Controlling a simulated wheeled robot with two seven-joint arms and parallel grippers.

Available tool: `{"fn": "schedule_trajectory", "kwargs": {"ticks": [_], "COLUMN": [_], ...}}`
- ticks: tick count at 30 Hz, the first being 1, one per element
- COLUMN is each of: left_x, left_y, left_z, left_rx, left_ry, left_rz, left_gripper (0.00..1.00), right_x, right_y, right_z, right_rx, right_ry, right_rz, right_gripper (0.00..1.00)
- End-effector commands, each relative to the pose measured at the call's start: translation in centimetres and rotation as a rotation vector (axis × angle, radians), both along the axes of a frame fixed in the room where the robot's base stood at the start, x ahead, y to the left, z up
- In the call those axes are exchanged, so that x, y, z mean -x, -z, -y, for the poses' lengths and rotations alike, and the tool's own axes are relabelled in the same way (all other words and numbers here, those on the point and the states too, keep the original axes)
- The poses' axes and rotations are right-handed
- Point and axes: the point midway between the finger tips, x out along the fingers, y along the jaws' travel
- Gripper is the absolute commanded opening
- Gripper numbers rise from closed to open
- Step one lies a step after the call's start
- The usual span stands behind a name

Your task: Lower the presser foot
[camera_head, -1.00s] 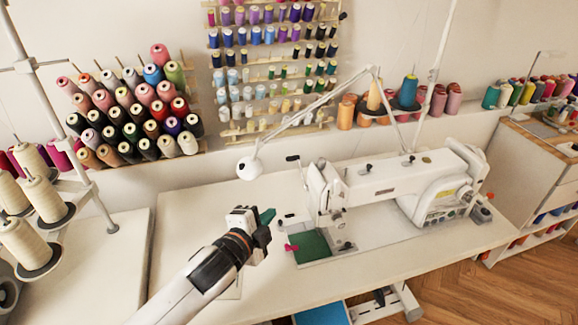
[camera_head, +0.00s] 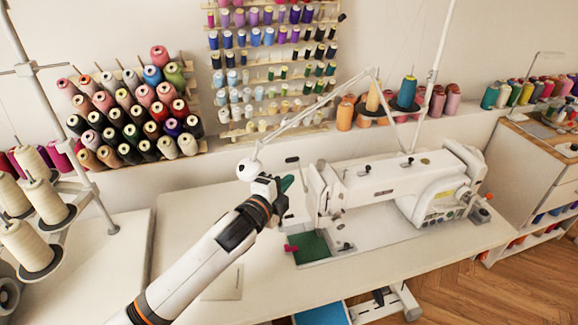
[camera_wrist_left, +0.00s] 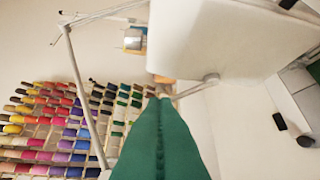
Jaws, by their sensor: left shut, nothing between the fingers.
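The white sewing machine (camera_head: 385,185) stands on the table, its needle end facing left. Its white head end (camera_wrist_left: 205,40) fills the upper middle of the left wrist view. A black lever-like part (camera_head: 292,159) shows just left of the head end. The presser foot is too small to make out near the green cloth (camera_head: 311,246). My left gripper (camera_head: 286,184) is shut and empty, its green fingers pressed together left of the head end, below the black part. The fingers (camera_wrist_left: 160,105) also point up the wrist view. My right gripper is out of view.
A white lamp (camera_head: 249,169) on a thin jointed arm hangs close behind my left gripper. Racks of thread spools (camera_head: 135,115) line the wall. A cone stand (camera_head: 75,180) stands at the left.

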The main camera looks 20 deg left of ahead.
Motion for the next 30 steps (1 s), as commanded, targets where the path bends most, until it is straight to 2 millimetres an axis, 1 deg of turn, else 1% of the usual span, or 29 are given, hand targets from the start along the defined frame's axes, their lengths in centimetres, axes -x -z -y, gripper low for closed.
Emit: {"fn": "schedule_trajectory", "kwargs": {"ticks": [1,5,9,12,17,26,30], "left_x": [-1.2,-3.8,-5.5,-6.4,-6.9,-6.9,-7.0], "left_y": [-0.1,0.2,0.6,0.8,1.0,1.1,0.9], "left_z": [0.3,0.8,-0.5,-1.0,-1.4,-1.4,-1.5], "left_rx": [0.003,0.003,-0.001,-0.001,0.001,0.001,0.005], "left_ry": [0.000,0.000,-0.001,0.000,0.001,0.001,0.001], "left_rz": [0.000,-0.001,-0.001,-0.001,-0.002,-0.001,-0.009], "left_gripper": [0.00,0.00,0.00,0.00,0.00,0.00,0.00], "right_x": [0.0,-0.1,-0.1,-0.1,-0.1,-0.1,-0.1], "right_y": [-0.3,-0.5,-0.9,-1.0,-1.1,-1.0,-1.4], "right_z": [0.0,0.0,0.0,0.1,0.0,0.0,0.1], "right_rx": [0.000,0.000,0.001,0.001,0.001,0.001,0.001], "right_ry": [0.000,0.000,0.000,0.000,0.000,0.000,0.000], "right_rz": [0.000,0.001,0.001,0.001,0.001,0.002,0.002], "right_gripper": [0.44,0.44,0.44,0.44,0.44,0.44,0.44]}}
